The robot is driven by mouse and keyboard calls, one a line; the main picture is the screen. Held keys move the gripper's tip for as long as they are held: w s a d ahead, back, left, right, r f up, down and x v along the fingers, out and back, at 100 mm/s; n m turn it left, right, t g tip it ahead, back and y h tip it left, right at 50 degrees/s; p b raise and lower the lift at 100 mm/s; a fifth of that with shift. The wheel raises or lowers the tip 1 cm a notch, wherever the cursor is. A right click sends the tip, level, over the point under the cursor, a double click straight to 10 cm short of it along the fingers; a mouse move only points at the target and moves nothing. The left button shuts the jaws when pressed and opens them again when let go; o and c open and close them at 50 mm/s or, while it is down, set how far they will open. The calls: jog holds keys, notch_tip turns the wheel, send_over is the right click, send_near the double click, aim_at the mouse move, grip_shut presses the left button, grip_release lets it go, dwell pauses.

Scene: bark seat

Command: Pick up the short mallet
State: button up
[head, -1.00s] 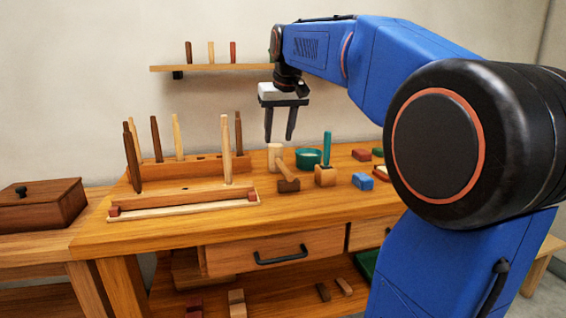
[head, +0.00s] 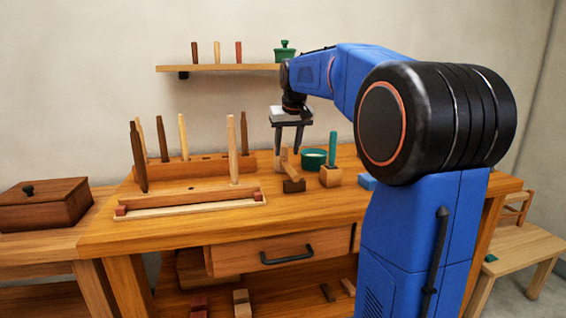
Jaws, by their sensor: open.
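A small mallet (head: 294,186) with a dark brown block head and a pale slanted handle lies on the workbench. Another mallet (head: 330,177), with a pale wooden block head and an upright teal handle, stands just to its right. I cannot tell for sure which is the short one. My gripper (head: 288,151) points down and is open and empty. In the picture its fingers overlap the pale handle of the dark-headed mallet and a pale upright cylinder behind; the gap in depth and any contact are unclear. The left fingertip partly hides the cylinder.
A rack (head: 205,165) with several upright handles and a pale tray (head: 190,201) fill the bench's left side. The front middle of the bench (head: 270,222) is clear.

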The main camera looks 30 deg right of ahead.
aim_at(285, 160)
jog(key=shift+x, duration=3.55)
jog(key=shift+w+a+r, duration=0.1)
jog(key=shift+a, duration=0.05)
grip_shut()
